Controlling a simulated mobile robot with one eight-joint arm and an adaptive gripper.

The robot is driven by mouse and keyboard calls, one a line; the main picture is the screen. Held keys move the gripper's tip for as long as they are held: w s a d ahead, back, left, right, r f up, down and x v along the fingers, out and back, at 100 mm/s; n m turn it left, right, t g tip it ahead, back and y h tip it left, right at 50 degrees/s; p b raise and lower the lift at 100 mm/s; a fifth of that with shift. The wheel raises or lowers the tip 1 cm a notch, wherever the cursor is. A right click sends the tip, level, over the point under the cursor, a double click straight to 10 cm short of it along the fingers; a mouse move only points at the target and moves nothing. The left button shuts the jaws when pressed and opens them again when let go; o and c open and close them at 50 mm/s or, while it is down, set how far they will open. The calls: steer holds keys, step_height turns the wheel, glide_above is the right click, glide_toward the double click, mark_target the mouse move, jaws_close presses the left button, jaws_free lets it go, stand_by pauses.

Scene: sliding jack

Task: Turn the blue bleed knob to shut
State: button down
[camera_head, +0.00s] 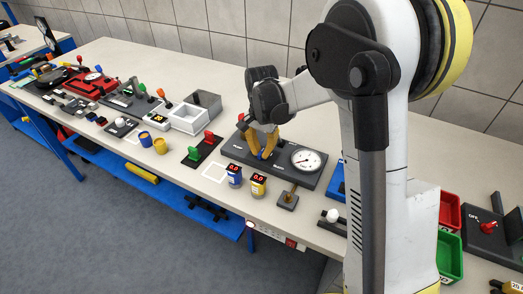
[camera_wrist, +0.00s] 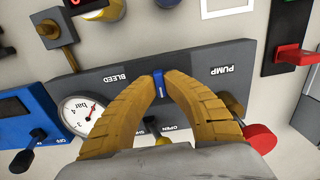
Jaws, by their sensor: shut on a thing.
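The blue bleed knob (camera_wrist: 158,84) stands on the dark grey panel (camera_wrist: 195,58), next to the BLEED label, in the wrist view. My gripper (camera_wrist: 158,80) has its yellow fingers on either side of the knob, shut on it at the tips. In the head view my gripper (camera_head: 263,152) points down onto the panel (camera_head: 300,183), and the knob is hidden by the fingers. The OPEN and SHUT labels are partly covered by my fingers in the wrist view. A round white gauge marked bar (camera_wrist: 82,113) sits beside BLEED, its needle red.
A red pump knob (camera_wrist: 259,138) is beside my right finger in the wrist view. A blue box (camera_wrist: 28,112) stands by the panel's left end there.

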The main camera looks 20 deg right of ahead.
mark_target(261, 152)
steer(key=n, duration=0.8)
steer(key=shift+n+p, duration=0.35)
steer(key=shift+n, duration=0.05)
stand_by(0.4)
steer(key=c, duration=1.5)
jaws_free()
step_height(261, 152, up, 12)
